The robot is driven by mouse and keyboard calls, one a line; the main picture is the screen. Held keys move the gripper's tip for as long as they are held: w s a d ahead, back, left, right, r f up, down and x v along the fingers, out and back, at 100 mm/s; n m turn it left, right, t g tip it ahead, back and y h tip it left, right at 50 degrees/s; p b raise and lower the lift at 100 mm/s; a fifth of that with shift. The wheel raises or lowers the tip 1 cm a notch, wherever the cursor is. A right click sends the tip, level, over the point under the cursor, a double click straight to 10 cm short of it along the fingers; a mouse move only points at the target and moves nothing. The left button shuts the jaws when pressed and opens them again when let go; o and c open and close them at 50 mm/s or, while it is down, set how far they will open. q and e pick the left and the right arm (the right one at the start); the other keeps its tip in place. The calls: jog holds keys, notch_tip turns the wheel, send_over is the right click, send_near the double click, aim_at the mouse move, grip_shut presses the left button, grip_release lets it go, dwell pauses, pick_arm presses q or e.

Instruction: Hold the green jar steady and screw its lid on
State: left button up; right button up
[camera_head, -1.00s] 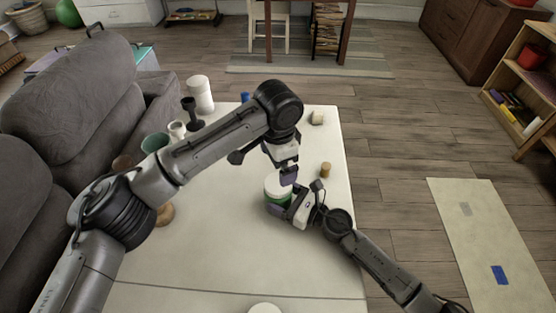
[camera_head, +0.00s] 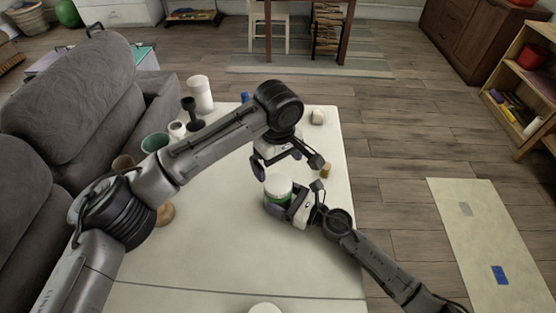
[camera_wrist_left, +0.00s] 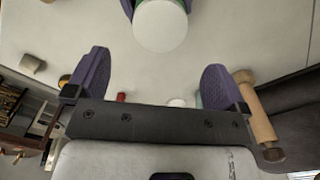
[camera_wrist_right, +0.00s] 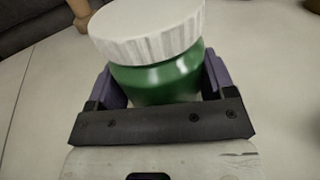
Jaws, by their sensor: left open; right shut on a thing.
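The green jar (camera_head: 280,199) stands on the white table near its right side. Its white ribbed lid (camera_head: 278,184) sits on top; how tightly it is seated I cannot tell. My right gripper (camera_head: 286,205) is shut around the jar's body; the right wrist view shows the green jar (camera_wrist_right: 155,85) between its fingers, below the lid (camera_wrist_right: 148,32). My left gripper (camera_head: 288,167) is open and empty above the lid, its fingers spread wide. In the left wrist view the lid (camera_wrist_left: 160,26) lies beyond the gap between the fingertips (camera_wrist_left: 153,75), touching neither.
A small wooden cylinder (camera_head: 326,170) and a pale block (camera_head: 318,117) stand near the table's right edge. The table's front middle is mostly clear. A grey sofa borders the left.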

aim_at(278, 183)
pick_arm(q)
jog(key=shift+n, duration=0.6)
jog(key=shift+f, duration=4)
